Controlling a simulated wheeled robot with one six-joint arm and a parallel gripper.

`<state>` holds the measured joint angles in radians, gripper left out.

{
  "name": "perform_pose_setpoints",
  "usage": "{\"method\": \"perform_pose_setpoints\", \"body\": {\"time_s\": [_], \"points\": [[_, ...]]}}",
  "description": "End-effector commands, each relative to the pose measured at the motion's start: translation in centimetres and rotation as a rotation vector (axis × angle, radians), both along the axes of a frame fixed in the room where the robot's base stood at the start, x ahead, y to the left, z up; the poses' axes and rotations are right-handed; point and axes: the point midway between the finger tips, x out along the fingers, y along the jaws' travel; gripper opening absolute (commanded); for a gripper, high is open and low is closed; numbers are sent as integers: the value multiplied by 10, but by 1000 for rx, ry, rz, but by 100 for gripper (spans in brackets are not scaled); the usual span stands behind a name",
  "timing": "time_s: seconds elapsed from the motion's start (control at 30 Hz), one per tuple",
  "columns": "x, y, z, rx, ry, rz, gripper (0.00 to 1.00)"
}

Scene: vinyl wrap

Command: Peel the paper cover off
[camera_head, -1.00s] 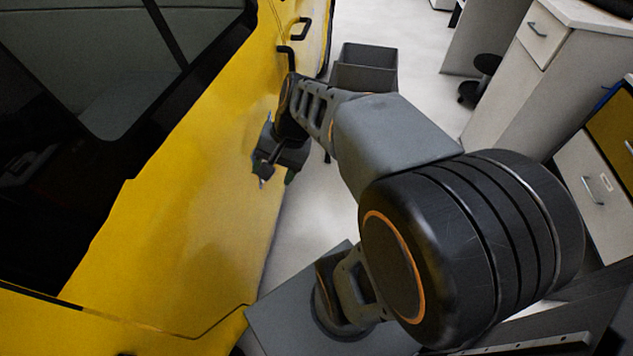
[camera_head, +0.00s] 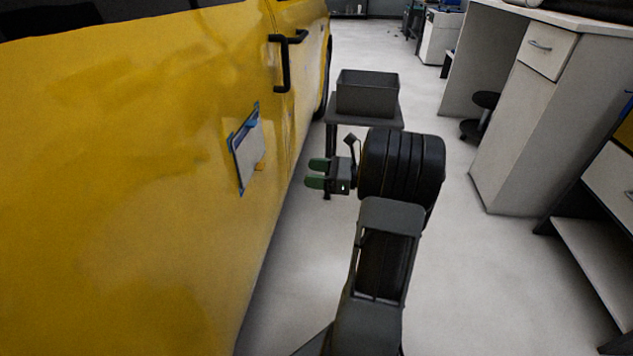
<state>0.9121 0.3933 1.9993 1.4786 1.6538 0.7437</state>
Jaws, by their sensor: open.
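A sheet with a pale paper cover (camera_head: 249,152) is on the yellow car door (camera_head: 160,190), left of my gripper. My gripper (camera_head: 316,173) is open, with green fingertips pointing left toward the door. It is empty and apart from the sheet, with a gap between them. The sheet's face is seen at a steep angle, so its details are hard to tell.
A grey open bin (camera_head: 367,93) stands on a small stand (camera_head: 345,110) beyond my gripper. Black door handles (camera_head: 283,62) stick out from the car. White cabinets (camera_head: 535,105) and a dark stool (camera_head: 480,115) are at right.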

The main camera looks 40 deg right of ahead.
Motion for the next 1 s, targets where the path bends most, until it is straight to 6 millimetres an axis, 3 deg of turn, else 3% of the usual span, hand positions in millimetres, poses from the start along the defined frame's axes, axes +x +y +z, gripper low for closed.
{"method": "perform_pose_setpoints", "body": {"time_s": [0.6,1.0], "points": [[72,72,-2,2,-2,2,62],[93,92,0,2,-1,0,62]]}}
